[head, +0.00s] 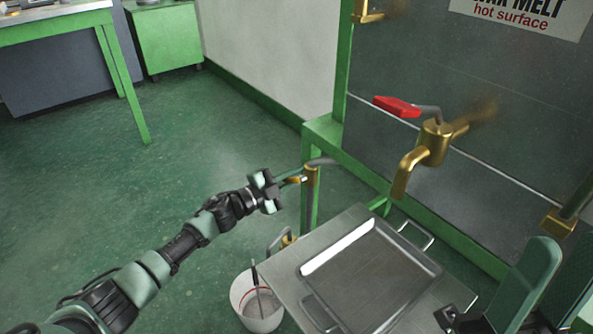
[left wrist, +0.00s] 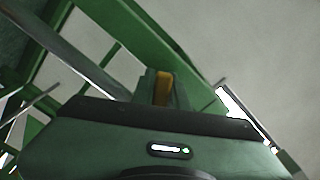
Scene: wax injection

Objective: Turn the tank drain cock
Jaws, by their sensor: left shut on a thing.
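A large brass tap (head: 432,145) with a red-tipped lever (head: 398,106) projects from the dark tank panel, its spout pointing down; no gripper touches it. A smaller brass cock (head: 312,176) with a grey lever (head: 322,161) is by the green frame's corner. My left gripper (head: 289,181) reaches it from the left and is shut on a brass part there. In the left wrist view, a yellow-brass piece (left wrist: 164,88) shows at the green fingers; its rest is hidden.
A metal tray (head: 370,274) lies on a steel surface below the large tap. A white bucket (head: 243,302) with a stick stands on the floor below my left gripper. A green table (head: 60,27) stands far left; floor between is clear.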

